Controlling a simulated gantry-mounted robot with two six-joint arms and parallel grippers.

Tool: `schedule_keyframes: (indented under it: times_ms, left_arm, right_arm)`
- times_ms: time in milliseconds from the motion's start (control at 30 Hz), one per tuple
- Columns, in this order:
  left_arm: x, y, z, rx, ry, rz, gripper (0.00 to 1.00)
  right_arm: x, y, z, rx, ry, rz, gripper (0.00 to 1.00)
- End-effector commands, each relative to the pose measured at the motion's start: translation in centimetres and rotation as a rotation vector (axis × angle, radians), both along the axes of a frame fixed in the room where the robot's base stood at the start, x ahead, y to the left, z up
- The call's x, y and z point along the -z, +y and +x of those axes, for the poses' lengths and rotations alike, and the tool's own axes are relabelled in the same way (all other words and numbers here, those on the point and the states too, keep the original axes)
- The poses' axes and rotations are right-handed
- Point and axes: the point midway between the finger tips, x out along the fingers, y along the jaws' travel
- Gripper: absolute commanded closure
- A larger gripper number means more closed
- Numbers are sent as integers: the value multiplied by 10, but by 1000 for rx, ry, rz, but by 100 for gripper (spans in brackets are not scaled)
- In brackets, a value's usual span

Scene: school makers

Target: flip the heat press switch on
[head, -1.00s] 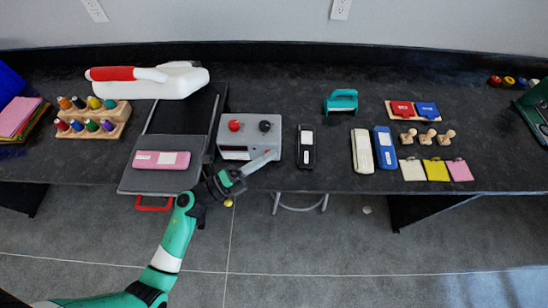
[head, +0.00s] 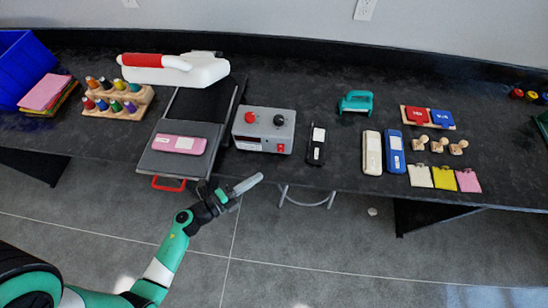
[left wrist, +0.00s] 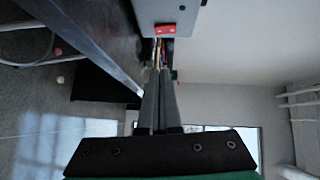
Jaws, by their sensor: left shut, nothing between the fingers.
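A grey control box (head: 264,143) with a red knob and a black knob on top stands near the table's front edge, right of the heat press's dark plate (head: 205,103). In the left wrist view a red rocker switch (left wrist: 165,29) sits on the pale box (left wrist: 160,11), just above my fingertips in the picture. Whether it is on or off I cannot tell. My left gripper (head: 258,178) is shut and empty, in front of the table edge below the box. It also shows in the left wrist view (left wrist: 160,70), apart from the switch. My right gripper is not in view.
A pink case (head: 178,144) lies on the press's front. A white and a blue case (head: 395,152), stamps and notes lie further right. Ink bottles and a blue bin (head: 22,70) are left. Floor space in front is free.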

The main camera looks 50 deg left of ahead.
Motion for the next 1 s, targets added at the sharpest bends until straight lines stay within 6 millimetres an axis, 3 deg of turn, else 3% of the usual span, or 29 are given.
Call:
schedule_keyframes:
  times_ms: [333,400,600,1000]
  left_arm:
    - [9,-4,76,3,-3,3,100]
    - [10,9,84,-4,-3,1,100]
    - [12,22,99,-3,-1,1,100]
    - [12,23,101,1,-2,2,100]
  right_arm:
    - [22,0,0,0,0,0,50]
    - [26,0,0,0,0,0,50]
    - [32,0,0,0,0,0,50]
    - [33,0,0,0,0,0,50]
